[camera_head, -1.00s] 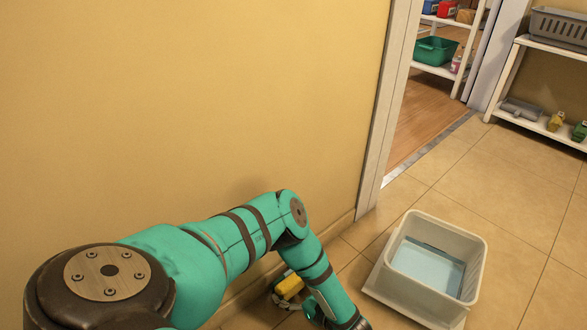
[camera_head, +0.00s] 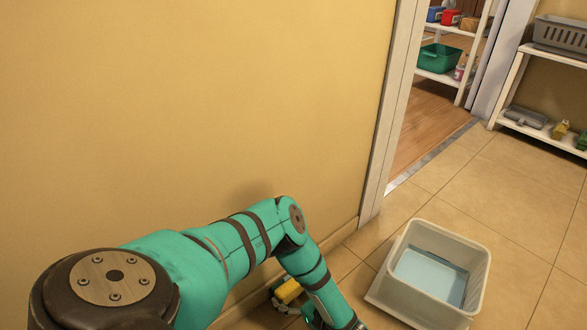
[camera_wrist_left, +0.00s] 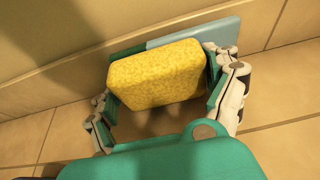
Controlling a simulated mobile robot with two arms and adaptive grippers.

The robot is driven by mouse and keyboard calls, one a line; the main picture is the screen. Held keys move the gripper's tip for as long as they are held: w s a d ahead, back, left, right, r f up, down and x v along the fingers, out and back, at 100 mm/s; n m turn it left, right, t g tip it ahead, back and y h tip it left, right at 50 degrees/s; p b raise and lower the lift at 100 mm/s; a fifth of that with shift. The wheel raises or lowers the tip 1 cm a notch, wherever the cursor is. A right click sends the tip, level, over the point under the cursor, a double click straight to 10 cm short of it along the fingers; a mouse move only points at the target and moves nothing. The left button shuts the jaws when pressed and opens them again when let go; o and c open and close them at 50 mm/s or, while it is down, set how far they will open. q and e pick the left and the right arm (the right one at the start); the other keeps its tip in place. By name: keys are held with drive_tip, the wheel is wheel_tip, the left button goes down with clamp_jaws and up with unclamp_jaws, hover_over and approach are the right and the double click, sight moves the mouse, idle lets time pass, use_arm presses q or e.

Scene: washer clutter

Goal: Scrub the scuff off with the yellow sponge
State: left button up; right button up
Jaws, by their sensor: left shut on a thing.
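The yellow sponge (camera_wrist_left: 157,74) is between the fingers of my left gripper (camera_wrist_left: 165,85) in the left wrist view, gripped from both sides. In the head view the sponge (camera_head: 288,291) and my left gripper (camera_head: 286,300) are low, near the foot of the wall and partly hidden behind my forearm. A faint darker patch (camera_head: 250,188) shows on the yellow wall above my elbow; I cannot tell whether it is the scuff or a shadow. My right gripper is not in view.
A white basin (camera_head: 476,280) with pale blue inside stands on the tiled floor to the right of my arm. A blue-grey flat piece (camera_wrist_left: 195,34) lies behind the sponge near the skirting. A doorway and shelves (camera_head: 540,130) are further back; floor between is clear.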

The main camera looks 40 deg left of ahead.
use_arm(q)
drive_tip(key=shift+a, duration=0.3)
